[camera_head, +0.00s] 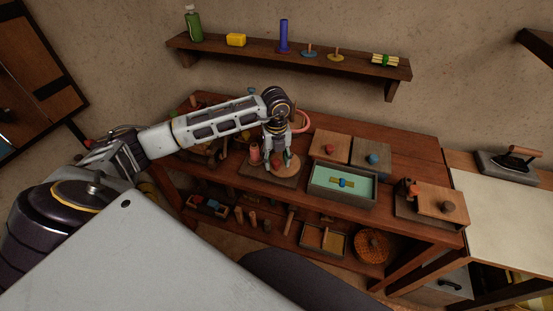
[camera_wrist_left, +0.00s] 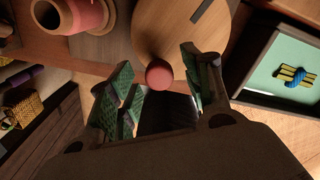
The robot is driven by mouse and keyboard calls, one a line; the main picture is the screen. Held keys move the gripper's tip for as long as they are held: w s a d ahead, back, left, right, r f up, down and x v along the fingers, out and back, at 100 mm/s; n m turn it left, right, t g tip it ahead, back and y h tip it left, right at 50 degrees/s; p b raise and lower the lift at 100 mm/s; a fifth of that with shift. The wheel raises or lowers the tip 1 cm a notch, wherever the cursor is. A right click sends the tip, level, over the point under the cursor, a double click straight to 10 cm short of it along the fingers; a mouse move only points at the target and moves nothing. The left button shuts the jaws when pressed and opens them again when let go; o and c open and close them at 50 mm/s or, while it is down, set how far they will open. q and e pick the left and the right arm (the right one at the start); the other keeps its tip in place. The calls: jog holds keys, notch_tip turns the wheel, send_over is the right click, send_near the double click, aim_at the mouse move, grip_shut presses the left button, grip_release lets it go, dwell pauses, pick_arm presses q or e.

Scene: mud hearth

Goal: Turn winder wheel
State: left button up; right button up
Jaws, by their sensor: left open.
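The winder wheel (camera_wrist_left: 195,30) is a round flat wooden disc with a dark slot, at the top of the left wrist view. Its red knob (camera_wrist_left: 159,74) stands between the spread fingertips of my left gripper (camera_wrist_left: 163,82), with a gap on both sides. A pink spool (camera_wrist_left: 88,14) stands beside the wheel; it also shows in the head view (camera_head: 255,152). In the head view my left gripper (camera_head: 279,159) points down over the winder board (camera_head: 257,170) and hides much of the wheel. My right gripper is out of view.
A teal-lined tray (camera_head: 342,195) with a yellow bundle stands right of the winder. Wooden boards with knobs (camera_head: 440,206) lie farther right. A wall shelf (camera_head: 350,64) holds small items. The lower shelf holds a box (camera_head: 323,240) and a woven basket (camera_head: 372,245).

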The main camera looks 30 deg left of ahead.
pick_arm(q)
jog(key=shift+r, duration=0.6)
notch_tip(320, 180, up, 11)
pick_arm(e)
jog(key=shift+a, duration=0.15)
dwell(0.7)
